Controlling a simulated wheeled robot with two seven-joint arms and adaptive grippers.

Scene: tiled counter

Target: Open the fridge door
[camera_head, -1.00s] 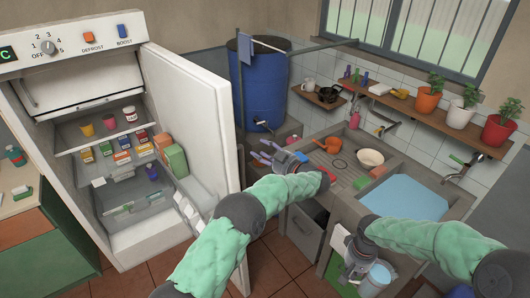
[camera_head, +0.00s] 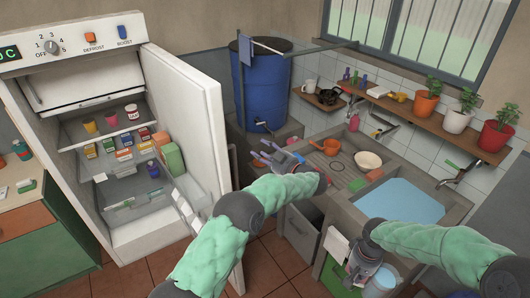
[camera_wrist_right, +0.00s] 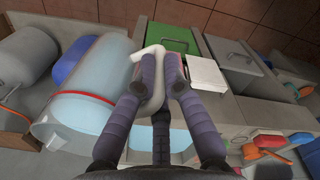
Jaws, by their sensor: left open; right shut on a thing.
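The white fridge (camera_head: 70,137) stands at the left with its main door (camera_head: 190,105) swung wide open. Its shelves and food show, and the inner freezer flap (camera_head: 75,83) is shut. My left gripper (camera_head: 258,156) is open and empty, just right of the door's free edge, with a small gap showing in the picture. My left forearm passes in front of the lower door and hides part of it. My right gripper (camera_wrist_right: 160,68) is shut on a pale curved piece (camera_wrist_right: 150,95), low in front of the sink unit.
A blue barrel (camera_head: 262,85) stands behind the door. Tiled floor (camera_head: 130,281) is clear before the fridge.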

